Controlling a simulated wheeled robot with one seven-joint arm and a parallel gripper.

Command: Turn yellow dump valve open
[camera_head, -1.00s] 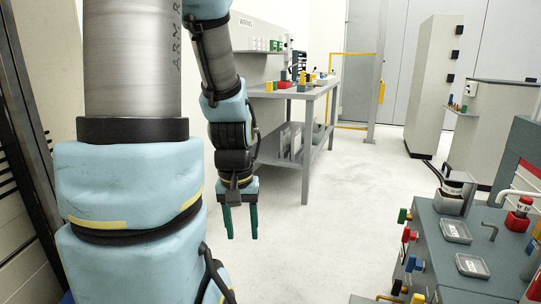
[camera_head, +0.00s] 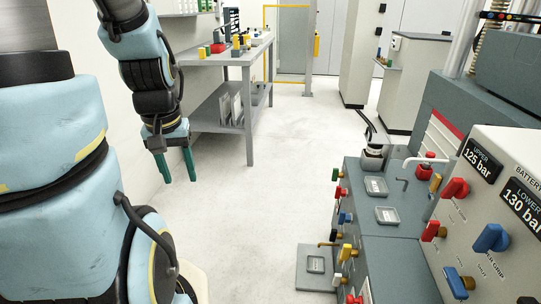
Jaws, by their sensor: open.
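A yellow handle (camera_head: 346,251) sits among several coloured valve handles on the left side of the grey bench-like machine at the right. Another yellow part (camera_head: 435,183) stands on the machine's top beside a red fitting. I cannot tell from labels which one is the dump valve. My gripper (camera_head: 179,177) hangs at the left, fingers pointing down, open and empty. It is over the floor, well to the left of the machine and touching nothing.
A control panel (camera_head: 490,215) with red and blue knobs and pressure displays is at the right. A low grey plate (camera_head: 308,281) lies beside the machine's left side. A grey workbench (camera_head: 248,85) stands behind my gripper. White floor (camera_head: 255,215) between is clear.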

